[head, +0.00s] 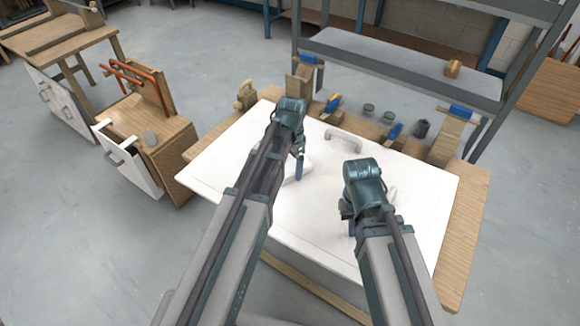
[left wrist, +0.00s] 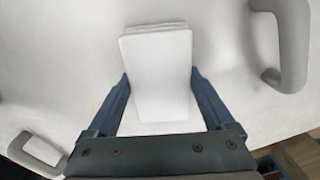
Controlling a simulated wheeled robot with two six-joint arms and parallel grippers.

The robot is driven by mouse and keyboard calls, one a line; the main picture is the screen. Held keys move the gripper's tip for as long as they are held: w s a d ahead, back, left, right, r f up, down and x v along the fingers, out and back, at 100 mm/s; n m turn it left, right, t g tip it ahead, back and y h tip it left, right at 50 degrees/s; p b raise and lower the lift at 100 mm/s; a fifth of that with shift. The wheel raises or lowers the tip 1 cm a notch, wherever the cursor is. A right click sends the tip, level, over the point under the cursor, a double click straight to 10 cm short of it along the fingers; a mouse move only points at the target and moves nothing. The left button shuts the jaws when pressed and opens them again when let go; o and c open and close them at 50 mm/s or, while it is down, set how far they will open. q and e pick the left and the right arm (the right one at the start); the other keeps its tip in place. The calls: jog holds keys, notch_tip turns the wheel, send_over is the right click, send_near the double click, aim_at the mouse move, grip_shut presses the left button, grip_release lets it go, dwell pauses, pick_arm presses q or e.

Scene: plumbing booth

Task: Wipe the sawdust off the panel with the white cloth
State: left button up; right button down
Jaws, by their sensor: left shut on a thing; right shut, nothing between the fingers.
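The white panel (head: 225,160) lies flat on a wooden workbench. My left gripper (head: 299,172) is over the middle-left part of the panel. In the left wrist view its fingers (left wrist: 158,105) are shut on the folded white cloth (left wrist: 157,65), which lies at or just above the panel surface; contact cannot be told. In the head view the cloth is partly hidden by my arm. My right gripper (head: 348,222) is shut and empty over the right part of the panel. Sawdust cannot be clearly made out on the white surface.
Blue-and-wood clamps (head: 395,131), small jars (head: 368,110) and a grey shelf (head: 400,65) line the back. A wooden cabinet (head: 150,125) stands left.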

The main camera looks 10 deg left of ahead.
aim_at(342, 196)
pick_arm(q)
jog(key=shift+s+d+r, duration=0.1)
jog(key=shift+s+d, duration=0.2)
jog(key=shift+d, duration=0.55)
jog(key=shift+s+d+r, duration=0.1)
jog(key=shift+s+d, duration=0.2)
jog(key=shift+d, duration=0.55)
pick_arm(e)
jog(key=shift+r, duration=0.1)
pick_arm(q)
jog(key=shift+s+d+f, duration=0.1)
jog(key=shift+s+d, duration=0.2)
jog(key=shift+d, duration=0.55)
jog(key=shift+s+d+f, duration=0.1)
jog(key=shift+s+d, duration=0.15)
jog(key=shift+d, duration=0.55)
jog(key=shift+d, duration=0.1)
jog(key=shift+s+d, duration=0.3)
jog(key=shift+d, duration=0.5)
jog(key=shift+s+d, duration=0.25)
jog(key=shift+d, duration=0.55)
jog(key=shift+s+d, duration=0.3)
jog(key=shift+d, duration=0.55)
jog(key=shift+s+d, duration=0.3)
jog(key=shift+d, duration=0.5)
pick_arm(e)
jog(key=shift+f, duration=0.2)
pick_arm(q)
jog(key=shift+d, duration=0.1)
